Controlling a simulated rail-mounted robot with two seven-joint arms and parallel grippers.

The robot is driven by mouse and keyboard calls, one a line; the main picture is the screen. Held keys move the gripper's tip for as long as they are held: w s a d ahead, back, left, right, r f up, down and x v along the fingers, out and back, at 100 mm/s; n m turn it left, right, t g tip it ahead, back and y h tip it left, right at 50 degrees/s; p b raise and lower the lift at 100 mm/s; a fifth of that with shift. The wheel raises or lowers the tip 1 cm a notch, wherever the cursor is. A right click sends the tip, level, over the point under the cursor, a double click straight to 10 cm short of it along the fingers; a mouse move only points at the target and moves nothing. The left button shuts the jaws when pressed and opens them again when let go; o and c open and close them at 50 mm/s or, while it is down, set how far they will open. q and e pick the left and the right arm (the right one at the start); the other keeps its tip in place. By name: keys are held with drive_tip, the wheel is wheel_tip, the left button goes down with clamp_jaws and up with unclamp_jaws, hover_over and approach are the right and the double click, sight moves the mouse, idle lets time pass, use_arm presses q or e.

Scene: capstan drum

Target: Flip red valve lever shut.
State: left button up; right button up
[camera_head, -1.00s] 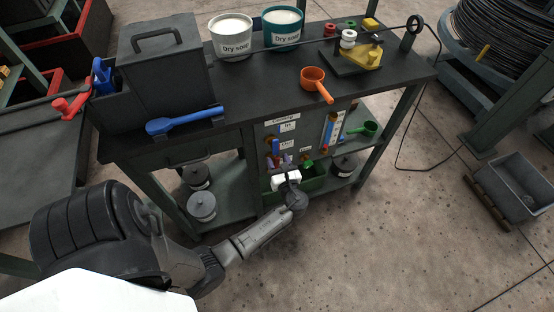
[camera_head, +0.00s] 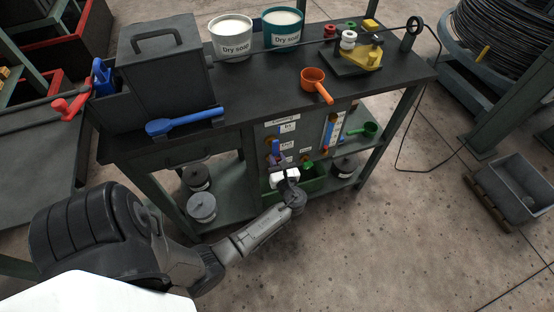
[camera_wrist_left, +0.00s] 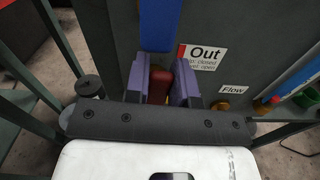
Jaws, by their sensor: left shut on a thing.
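The red valve lever (camera_wrist_left: 183,75) shows in the left wrist view between the purple fingers, under the blue piece and left of the "Out" label (camera_wrist_left: 202,58). My left gripper (camera_wrist_left: 164,82) is shut on it. In the head view my left gripper (camera_head: 278,163) is at the front panel of the bench, below the "Cooling" label (camera_head: 282,119). The gripper's body and fingers hide most of the lever there. My right gripper is not in view.
A blue part (camera_wrist_left: 158,25) stands just above the fingers. A "Flow" label (camera_wrist_left: 234,89) is to the right. An orange scoop (camera_head: 316,84) lies on the bench top. The floor in front is clear.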

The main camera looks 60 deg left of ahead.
use_arm(q)
drive_tip(key=shift+s, duration=0.1)
clamp_jaws()
drive_tip(key=shift+s+n+p, duration=0.2)
drive_tip(key=shift+n+p, duration=0.15)
drive_tip(key=shift+n, duration=0.35)
drive_tip(key=o, duration=0.8)
unclamp_jaws()
drive_tip(key=shift+o, duration=0.2)
drive_tip(key=s+d+p, duration=0.1)
drive_tip(key=s+d, duration=0.1)
drive_tip(key=d, duration=1.1)
drive_tip(key=shift+s+d+p, duration=0.15)
drive_tip(key=shift+d+p, duration=0.1)
drive_tip(key=shift+p, duration=0.15)
